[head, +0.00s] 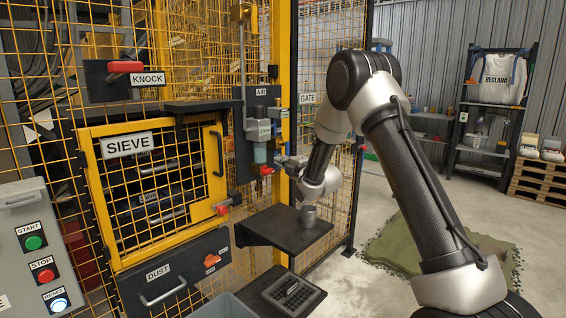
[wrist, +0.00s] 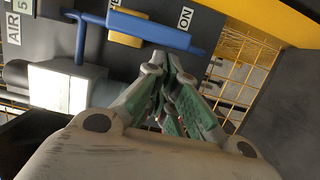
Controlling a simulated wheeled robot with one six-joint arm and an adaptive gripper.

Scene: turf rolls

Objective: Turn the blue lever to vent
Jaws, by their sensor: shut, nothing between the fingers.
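The blue lever (wrist: 155,32) crosses the top of the wrist view as a long bar on a yellow body (wrist: 126,38), mounted on a dark panel. A white ON label (wrist: 185,17) sits just beyond it. Part of another label is cut off at the top edge; I see no readable vent label. My gripper (wrist: 166,66) has its green-padded fingers together, empty, with the tips just below the bar. I cannot tell whether they touch it. In the head view my gripper (head: 284,163) is at the AIR panel (head: 243,150), beside its filter unit (head: 260,140); the lever is hard to make out there.
A yellow mesh guard (head: 215,150) surrounds the panel. Below my gripper, a dark shelf (head: 262,232) holds a grey cup (head: 309,215). The SIEVE door (head: 150,185) is to the left, with a button box (head: 35,250).

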